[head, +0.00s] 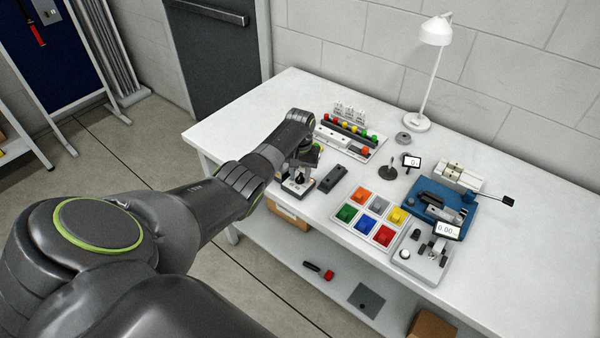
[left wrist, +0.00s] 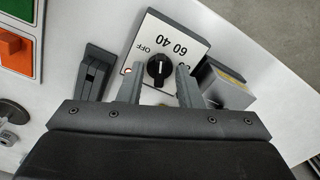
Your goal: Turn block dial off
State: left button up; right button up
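The block dial is a black knob (left wrist: 159,71) with a white pointer mark on a white plate (left wrist: 172,38) printed OFF, 40 and 60. The pointer is small; I cannot tell which label it lines up with. In the head view the dial's block (head: 298,187) stands at the table's left front, partly hidden under my gripper. My left gripper (head: 303,166) is above it, pointing down. In the left wrist view its fingers (left wrist: 157,85) are apart, one on each side of the knob, with gaps showing. My right gripper is not in view.
A dark grey block (head: 332,179) stands just right of the dial. Beyond are a tray of coloured buttons (head: 358,226), a rack with coloured knobs (head: 349,140), a blue device (head: 447,207) and a lamp (head: 436,32). The table's front edge is close to the dial.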

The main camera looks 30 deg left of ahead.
pick_arm(q)
jog(key=c, duration=0.6)
jog(key=shift+c, duration=0.2)
jog(key=shift+r, duration=0.1)
jog(key=n+p, duration=0.2)
jog(key=n, duration=0.1)
jog(key=shift+r+n, duration=0.1)
jog(key=shift+n, duration=0.2)
jog(key=n+p, duration=0.1)
jog(key=n, duration=0.2)
jog(key=shift+n+p, duration=0.4)
jog(key=shift+n, duration=0.8)
